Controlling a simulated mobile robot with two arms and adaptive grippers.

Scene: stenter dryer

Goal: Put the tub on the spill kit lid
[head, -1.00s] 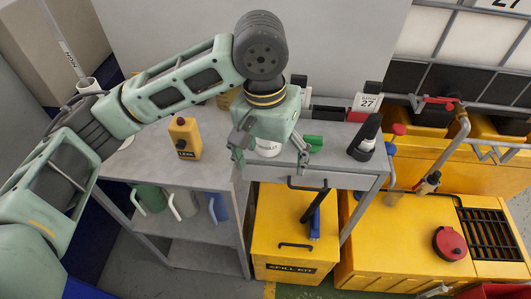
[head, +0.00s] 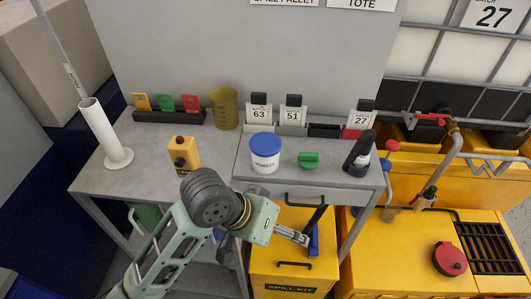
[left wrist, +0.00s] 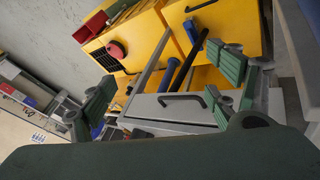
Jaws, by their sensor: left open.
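The white tub (head: 264,163) with a blue lid stands upright on the grey bench, towards its front, in the head view. The yellow spill kit lid (head: 268,258) lies lower, in front of the bench drawer. A black-handled blue tool (head: 314,240) is at the lid's right side. My left gripper (head: 303,239) is open and empty, over the spill kit and below the tub in the picture. In the left wrist view its green fingers (left wrist: 165,85) are spread apart, with the grey drawer and yellow spill kit (left wrist: 215,25) beyond. My right gripper is not in view.
Number cards (head: 292,116) line the back. A yellow pallet (head: 400,262) with a red-capped item (head: 449,259) is at right.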

